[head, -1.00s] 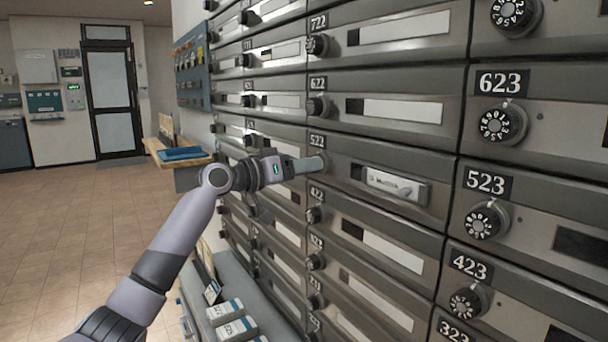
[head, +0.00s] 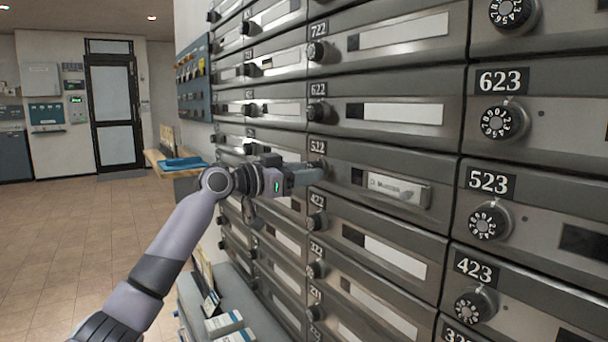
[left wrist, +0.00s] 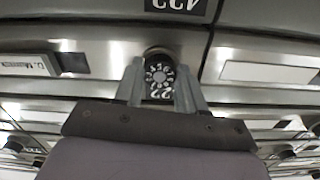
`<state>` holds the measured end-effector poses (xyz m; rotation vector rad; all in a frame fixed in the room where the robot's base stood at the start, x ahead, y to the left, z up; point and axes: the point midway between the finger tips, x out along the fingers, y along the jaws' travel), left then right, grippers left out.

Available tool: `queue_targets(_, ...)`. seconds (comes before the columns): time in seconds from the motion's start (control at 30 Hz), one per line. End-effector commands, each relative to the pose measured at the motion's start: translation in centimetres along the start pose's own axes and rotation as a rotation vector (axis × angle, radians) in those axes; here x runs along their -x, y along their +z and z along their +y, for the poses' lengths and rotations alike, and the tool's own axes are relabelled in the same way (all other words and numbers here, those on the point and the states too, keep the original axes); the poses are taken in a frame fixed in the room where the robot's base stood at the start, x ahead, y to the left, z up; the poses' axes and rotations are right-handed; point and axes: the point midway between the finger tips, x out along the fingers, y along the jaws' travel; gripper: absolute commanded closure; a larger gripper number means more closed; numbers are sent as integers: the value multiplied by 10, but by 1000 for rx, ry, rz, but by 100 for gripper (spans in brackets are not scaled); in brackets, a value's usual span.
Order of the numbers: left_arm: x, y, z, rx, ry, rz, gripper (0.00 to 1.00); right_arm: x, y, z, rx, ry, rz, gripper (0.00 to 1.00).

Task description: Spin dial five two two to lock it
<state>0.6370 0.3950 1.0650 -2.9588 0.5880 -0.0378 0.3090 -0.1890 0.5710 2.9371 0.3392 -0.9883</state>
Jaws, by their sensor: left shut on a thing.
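The number plate 522 (head: 317,146) is on a grey metal mailbox door (head: 400,165) with a name card (head: 399,190) in its holder. My left gripper (head: 316,174) reaches in from the left, just under that plate, and hides dial 522 in the head view. In the left wrist view, which is upside down, the round black dial 522 (left wrist: 159,74) with white digits sits between the two fingers of my left gripper (left wrist: 160,80). The fingers are closed on its sides. The plate's digits "22" show between them. My right gripper is out of view.
Dial 622 (head: 317,112) is above and dial 422 (head: 316,222) below. Dial 523 (head: 487,222) is in the column to the right. A grey ledge with white boxes (head: 225,323) is under the arm. The tiled floor (head: 80,235) at left is clear.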

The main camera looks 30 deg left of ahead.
Motion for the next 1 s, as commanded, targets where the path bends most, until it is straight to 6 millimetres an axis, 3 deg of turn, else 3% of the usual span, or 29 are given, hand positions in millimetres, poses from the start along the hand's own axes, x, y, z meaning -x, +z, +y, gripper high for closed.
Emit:
queue_targets(0.3, 0, 1, 0, 0, 1, -2, 91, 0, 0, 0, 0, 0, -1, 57)
queue_targets(0.33, 0, 1, 0, 0, 1, -2, 54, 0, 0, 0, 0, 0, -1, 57)
queue_targets(0.4, 0, 1, 0, 0, 1, -2, 35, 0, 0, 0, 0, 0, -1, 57)
queue_targets(0.77, 4, 1, 0, -1, -1, -1, 35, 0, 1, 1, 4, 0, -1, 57)
queue_targets(1.0, 37, 2, -1, -3, -2, -3, 35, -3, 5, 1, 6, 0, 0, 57)
